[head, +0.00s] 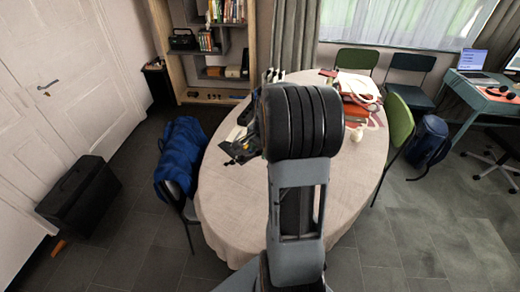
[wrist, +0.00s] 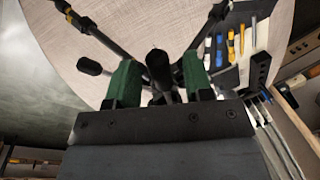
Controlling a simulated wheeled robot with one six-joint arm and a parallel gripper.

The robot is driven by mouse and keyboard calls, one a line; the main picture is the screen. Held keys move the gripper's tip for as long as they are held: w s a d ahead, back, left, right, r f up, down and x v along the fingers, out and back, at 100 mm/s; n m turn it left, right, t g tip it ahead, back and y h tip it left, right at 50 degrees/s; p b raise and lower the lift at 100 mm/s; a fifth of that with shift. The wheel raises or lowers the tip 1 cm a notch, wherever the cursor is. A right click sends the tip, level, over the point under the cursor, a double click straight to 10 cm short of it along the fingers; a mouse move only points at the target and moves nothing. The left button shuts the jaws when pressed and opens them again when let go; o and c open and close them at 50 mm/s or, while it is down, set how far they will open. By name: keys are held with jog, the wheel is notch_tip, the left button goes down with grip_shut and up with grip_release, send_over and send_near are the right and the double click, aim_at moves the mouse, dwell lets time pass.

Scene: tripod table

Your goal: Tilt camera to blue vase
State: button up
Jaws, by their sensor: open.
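In the wrist view my gripper (wrist: 160,82) is open, with green pads on its two fingers. A black rounded handle of the tripod (wrist: 158,64) stands between the fingers in the picture. I cannot tell whether the pads touch it. Other black bars of the tripod reach out to the upper left and upper right over the pale tabletop. In the head view my arm covers the middle of the table, and I cannot make out the fingertips or the tripod's camera there. I see no blue vase in either view.
The oval table (head: 230,205) has a light cloth. A stack of books (head: 358,88) lies at its back right. A tool holder (wrist: 238,50) with blue and yellow handles is right of the gripper. A chair with a blue jacket (head: 181,155) stands left, a green chair (head: 398,122) right.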

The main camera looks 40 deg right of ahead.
jog(key=shift+f, duration=0.1)
jog(key=shift+c, duration=0.3)
grip_shut()
